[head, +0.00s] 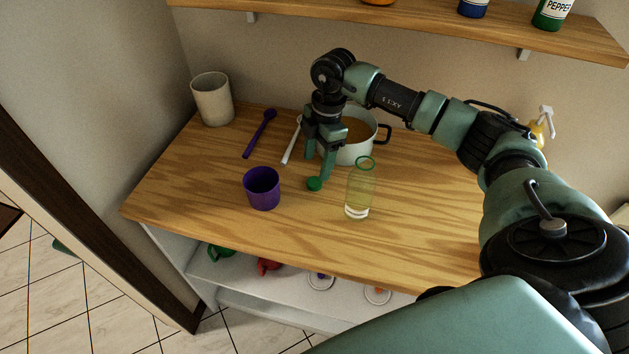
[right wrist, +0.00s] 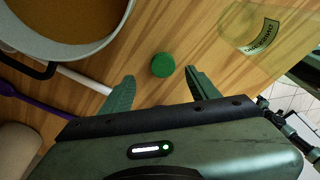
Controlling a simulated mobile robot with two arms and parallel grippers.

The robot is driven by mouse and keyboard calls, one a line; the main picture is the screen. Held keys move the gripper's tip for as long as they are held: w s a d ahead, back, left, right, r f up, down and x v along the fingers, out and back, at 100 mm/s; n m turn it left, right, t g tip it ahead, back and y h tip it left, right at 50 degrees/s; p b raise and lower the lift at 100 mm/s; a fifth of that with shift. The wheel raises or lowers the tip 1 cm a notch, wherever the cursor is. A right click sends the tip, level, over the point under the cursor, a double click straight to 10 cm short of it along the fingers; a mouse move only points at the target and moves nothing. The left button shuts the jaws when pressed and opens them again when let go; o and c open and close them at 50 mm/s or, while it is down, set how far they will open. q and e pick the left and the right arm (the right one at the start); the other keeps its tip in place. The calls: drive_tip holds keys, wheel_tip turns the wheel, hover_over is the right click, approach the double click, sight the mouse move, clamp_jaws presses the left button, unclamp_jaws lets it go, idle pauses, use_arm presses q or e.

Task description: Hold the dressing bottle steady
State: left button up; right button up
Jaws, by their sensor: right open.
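The dressing bottle (head: 360,188) is clear with a green rim and stands upright on the wooden counter. In the right wrist view the dressing bottle (right wrist: 252,28) shows at the upper right with a printed label. A round green cap (head: 314,184) lies on the counter to its left. My right gripper (head: 319,165) is above the counter, left of the bottle and apart from it. Its jaws are open and empty, and the cap (right wrist: 163,65) shows between and just beyond the fingertips (right wrist: 160,80). My left gripper is out of view.
A white pot (head: 357,151) of brown liquid stands behind the gripper. A purple cup (head: 262,188), purple spoon (head: 260,133), white-handled utensil (head: 291,145) and beige cup (head: 212,99) are to the left. A yellow pump bottle (head: 538,130) is at the right. The counter front is clear.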

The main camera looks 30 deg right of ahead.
sight(315, 181)
drive_tip(key=shift+s+a+f, duration=0.1)
drive_tip(key=f, duration=0.1)
drive_tip(key=f+p, duration=0.1)
drive_tip(key=f, duration=0.1)
drive_tip(key=f+p, duration=0.1)
drive_tip(key=shift+s+a+f, duration=0.1)
drive_tip(key=shift+a+f, duration=0.15)
drive_tip(key=shift+a, duration=0.05)
drive_tip(key=shift+f, duration=0.25)
drive_tip(key=shift+c, duration=0.3)
clamp_jaws()
drive_tip(key=shift+r, duration=0.1)
